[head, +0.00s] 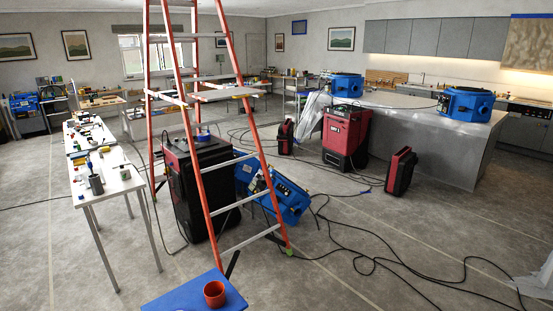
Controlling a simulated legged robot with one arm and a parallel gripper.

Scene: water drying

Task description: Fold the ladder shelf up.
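An orange stepladder (176,66) with grey metal rungs stands spread open left of centre in the head view. Its top is cut off by the upper picture edge. The ladder shelf (222,94) is a flat grey panel between the ladder's legs. It looks roughly level and folded out, and I see nothing clearly resting on it. My gripper is not in view, so its opening and what it may hold cannot be seen.
A blue surface (180,297) with an orange-red cup (214,294) is at the bottom edge. A white table (115,185) stands left of the ladder. A black and red machine (204,190) and a blue machine (287,200) stand by its legs. Black cables (395,262) cross the floor at right.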

